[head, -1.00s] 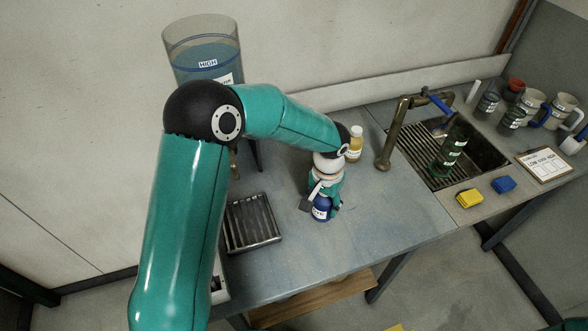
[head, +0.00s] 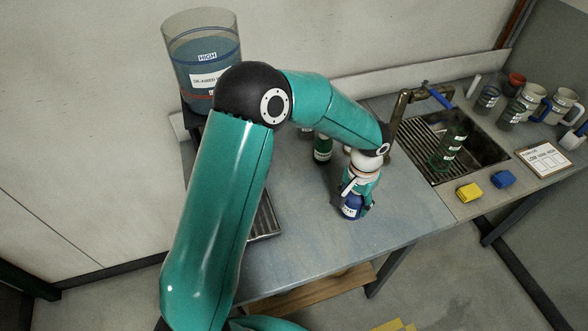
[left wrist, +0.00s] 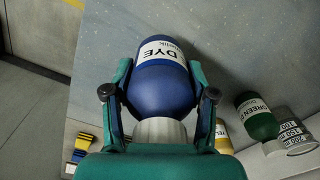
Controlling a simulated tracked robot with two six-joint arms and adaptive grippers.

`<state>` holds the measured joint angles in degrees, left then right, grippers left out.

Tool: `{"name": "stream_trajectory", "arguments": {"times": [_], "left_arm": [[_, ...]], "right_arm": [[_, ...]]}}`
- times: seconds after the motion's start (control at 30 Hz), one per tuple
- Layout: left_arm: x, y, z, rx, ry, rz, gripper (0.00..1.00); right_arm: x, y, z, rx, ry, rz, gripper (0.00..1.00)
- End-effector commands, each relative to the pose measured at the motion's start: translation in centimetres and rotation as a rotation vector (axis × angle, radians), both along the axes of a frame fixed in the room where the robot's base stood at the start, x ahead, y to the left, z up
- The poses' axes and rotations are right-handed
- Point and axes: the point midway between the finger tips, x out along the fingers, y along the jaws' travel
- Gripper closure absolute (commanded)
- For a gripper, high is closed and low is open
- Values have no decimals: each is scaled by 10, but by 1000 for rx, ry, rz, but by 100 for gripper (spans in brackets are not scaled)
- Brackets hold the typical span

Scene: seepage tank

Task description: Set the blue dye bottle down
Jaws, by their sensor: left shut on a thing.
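The blue dye bottle (head: 350,207) has a white label and is held in my left gripper (head: 356,197), over the bench right of the drain tray. In the left wrist view the blue bottle (left wrist: 165,85) sits between the two fingers of the left gripper (left wrist: 160,92), its DYE label turned toward the far end. The gripper is shut on it. Whether the bottle's base touches the bench (head: 300,245) I cannot tell. My right gripper is not in view.
A green bottle (head: 322,148) stands behind the arm; it also shows in the wrist view (left wrist: 256,118). The bench front is clear.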

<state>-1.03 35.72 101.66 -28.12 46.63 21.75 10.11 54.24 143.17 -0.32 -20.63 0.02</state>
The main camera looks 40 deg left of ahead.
Motion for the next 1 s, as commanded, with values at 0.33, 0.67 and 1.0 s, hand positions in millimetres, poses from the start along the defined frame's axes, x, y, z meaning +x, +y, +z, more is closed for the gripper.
{"name": "stream_trajectory", "arguments": {"times": [0.33, 0.67, 1.0], "left_arm": [[53, 94, 41, 0, -8, 126, 91], [54, 204, 111, 0, -7, 254, 91], [32, 248, 147, -1, 0, 298, 91]], "right_arm": [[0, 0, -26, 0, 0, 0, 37], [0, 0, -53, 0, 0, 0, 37], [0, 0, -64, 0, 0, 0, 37]]}}
